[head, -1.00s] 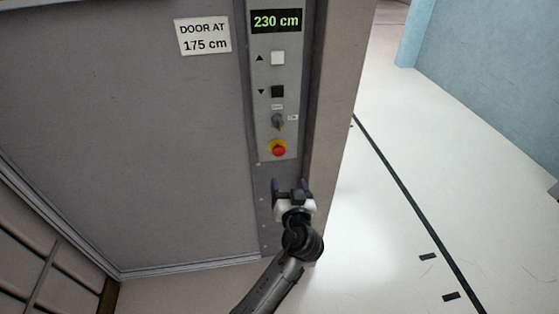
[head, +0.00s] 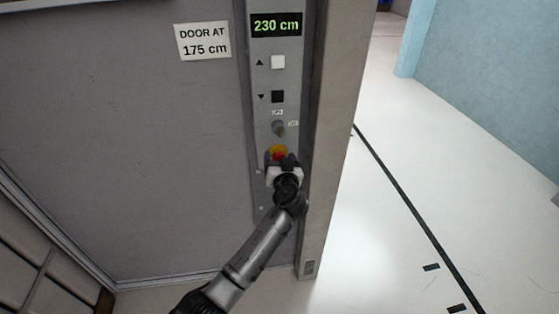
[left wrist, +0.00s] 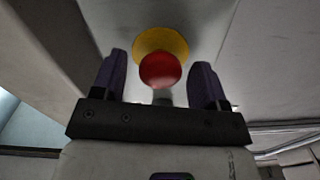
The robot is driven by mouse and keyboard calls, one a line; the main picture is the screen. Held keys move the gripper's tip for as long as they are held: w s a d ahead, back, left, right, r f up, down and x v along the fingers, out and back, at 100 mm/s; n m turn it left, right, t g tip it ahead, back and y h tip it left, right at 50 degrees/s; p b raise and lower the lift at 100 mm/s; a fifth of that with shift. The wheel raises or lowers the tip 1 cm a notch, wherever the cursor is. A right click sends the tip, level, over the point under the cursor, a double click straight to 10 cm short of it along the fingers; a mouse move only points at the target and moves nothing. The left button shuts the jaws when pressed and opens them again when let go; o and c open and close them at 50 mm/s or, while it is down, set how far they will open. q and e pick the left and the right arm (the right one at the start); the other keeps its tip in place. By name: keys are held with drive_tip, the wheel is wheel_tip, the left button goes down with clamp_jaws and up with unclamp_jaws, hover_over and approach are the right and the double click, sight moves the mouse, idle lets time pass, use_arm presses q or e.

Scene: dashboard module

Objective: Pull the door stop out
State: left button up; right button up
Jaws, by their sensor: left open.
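The door stop is a red mushroom button on a yellow collar, low on the grey control panel. In the head view the red button (head: 279,156) is partly hidden by my left gripper (head: 281,160), which reaches up to it from below. In the left wrist view the red button (left wrist: 160,70) and its yellow collar (left wrist: 160,42) show between the two dark fingers of the left gripper (left wrist: 159,75). The fingers are open, one on each side, with gaps between them and the button. My right gripper is not in view.
Above the button on the panel are a key switch (head: 278,127), a black down button (head: 278,96), a white up button (head: 278,62) and a display (head: 276,24) reading 230 cm. A sign (head: 203,41) reads "DOOR AT 175 cm". Open floor (head: 385,230) lies to the right.

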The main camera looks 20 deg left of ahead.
use_arm(q)
drive_tip(key=shift+w, duration=0.1)
clamp_jaws()
drive_tip(key=shift+s+d+r+b, duration=0.15)
drive_tip(key=shift+s+d+b, duration=0.05)
drive_tip(key=shift+s+b, duration=0.15)
drive_tip(key=shift+c, duration=2.3)
unclamp_jaws()
drive_tip(key=o, duration=0.5)
drive_tip(key=shift+s+d, duration=0.1)
drive_tip(key=shift+s, duration=0.15)
drive_tip(key=shift+c, duration=0.2)
drive_tip(key=shift+w, duration=0.1)
